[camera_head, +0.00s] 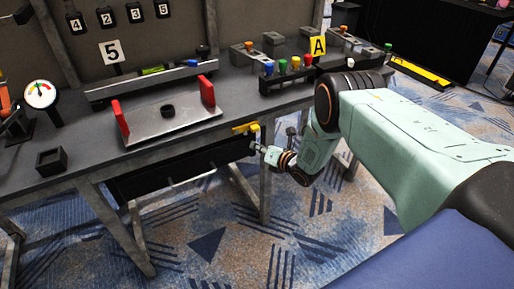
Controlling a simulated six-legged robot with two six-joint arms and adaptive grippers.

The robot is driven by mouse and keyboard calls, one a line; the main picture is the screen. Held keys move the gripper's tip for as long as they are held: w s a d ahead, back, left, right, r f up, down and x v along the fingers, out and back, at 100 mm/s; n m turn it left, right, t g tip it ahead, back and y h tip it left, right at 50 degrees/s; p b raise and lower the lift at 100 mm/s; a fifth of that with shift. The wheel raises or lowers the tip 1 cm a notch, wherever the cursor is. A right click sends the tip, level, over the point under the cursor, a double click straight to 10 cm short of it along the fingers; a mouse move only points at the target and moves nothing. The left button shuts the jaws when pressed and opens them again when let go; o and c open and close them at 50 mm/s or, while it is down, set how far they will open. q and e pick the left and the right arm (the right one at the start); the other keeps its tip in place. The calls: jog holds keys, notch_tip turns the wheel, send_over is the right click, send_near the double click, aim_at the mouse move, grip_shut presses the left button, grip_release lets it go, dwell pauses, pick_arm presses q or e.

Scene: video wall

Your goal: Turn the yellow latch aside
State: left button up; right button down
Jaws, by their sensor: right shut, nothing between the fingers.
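The small yellow latch (246,127) sits on the front edge of the grey workbench (90,173), above a black drawer (180,170). My right gripper (258,147) comes in from the right, just below and slightly right of the latch, near the drawer's right end. Its fingers are shut and empty. It looks apart from the latch, but the gap is too small to judge. My left gripper is out of view.
A metal tray with red handles (207,93) stands on the bench left of the latch. The carpeted floor (215,245) in front is clear.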

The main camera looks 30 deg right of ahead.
jog(key=s+r+p, duration=0.1)
jog(key=s+p, duration=0.2)
jog(key=s, duration=0.6)
jog(key=shift+s+r, duration=0.3)
dwell(0.4)
